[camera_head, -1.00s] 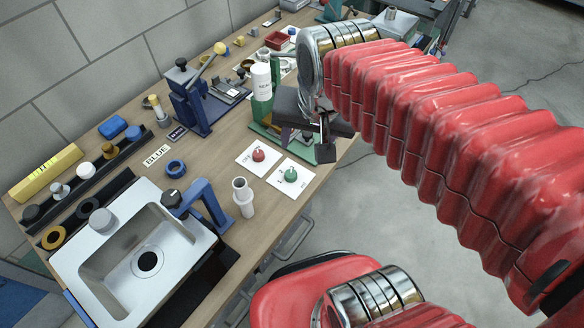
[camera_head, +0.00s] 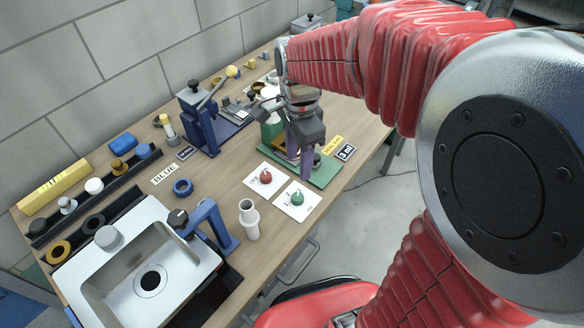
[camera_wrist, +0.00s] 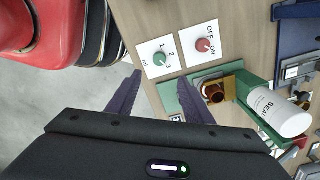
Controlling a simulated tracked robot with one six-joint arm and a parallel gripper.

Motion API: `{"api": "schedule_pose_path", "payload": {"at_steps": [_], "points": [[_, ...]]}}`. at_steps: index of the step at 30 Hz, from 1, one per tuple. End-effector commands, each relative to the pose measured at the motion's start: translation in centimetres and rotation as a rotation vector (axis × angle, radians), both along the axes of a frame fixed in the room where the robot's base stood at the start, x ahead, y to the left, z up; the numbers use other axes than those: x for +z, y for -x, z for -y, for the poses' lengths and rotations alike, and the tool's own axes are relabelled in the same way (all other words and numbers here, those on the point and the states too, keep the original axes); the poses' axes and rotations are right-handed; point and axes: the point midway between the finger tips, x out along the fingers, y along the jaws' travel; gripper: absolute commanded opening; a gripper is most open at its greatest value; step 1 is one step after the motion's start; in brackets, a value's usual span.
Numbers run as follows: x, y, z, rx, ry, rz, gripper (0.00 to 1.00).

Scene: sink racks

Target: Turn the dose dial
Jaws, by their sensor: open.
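The dose dial is a green knob (camera_head: 297,198) on a white card marked with numbers and ml, lying near the table's front edge. It also shows in the wrist view (camera_wrist: 159,59), upper middle, just beyond my fingertips. My gripper (camera_wrist: 161,78) is open and empty, its two dark purple fingers spread either side of the dial's line, with no contact visible. In the head view my gripper (camera_head: 305,172) hangs pointing down over the green base plate, behind the dial. A black-and-white card reading 3 ml (camera_head: 345,152) lies at the plate's right.
A red OFF/ON knob (camera_head: 265,177) sits close beside the dial. A green stand (camera_wrist: 262,95) with a white SEALANT bottle (camera_wrist: 281,113) is right of my fingers in the wrist view. A white cup-like part (camera_head: 249,218) and a sink (camera_head: 190,284) lie left.

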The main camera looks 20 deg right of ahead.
Motion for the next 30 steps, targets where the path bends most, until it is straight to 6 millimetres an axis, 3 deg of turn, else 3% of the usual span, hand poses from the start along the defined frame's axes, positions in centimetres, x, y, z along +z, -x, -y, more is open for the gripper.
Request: {"api": "schedule_pose_path", "payload": {"at_steps": [11,30], "points": [[-0.9,0.0,0.0,0.003,0.0,0.0,0.46],[-10.2,0.1,-0.1,0.004,0.0,-0.002,0.46]]}}
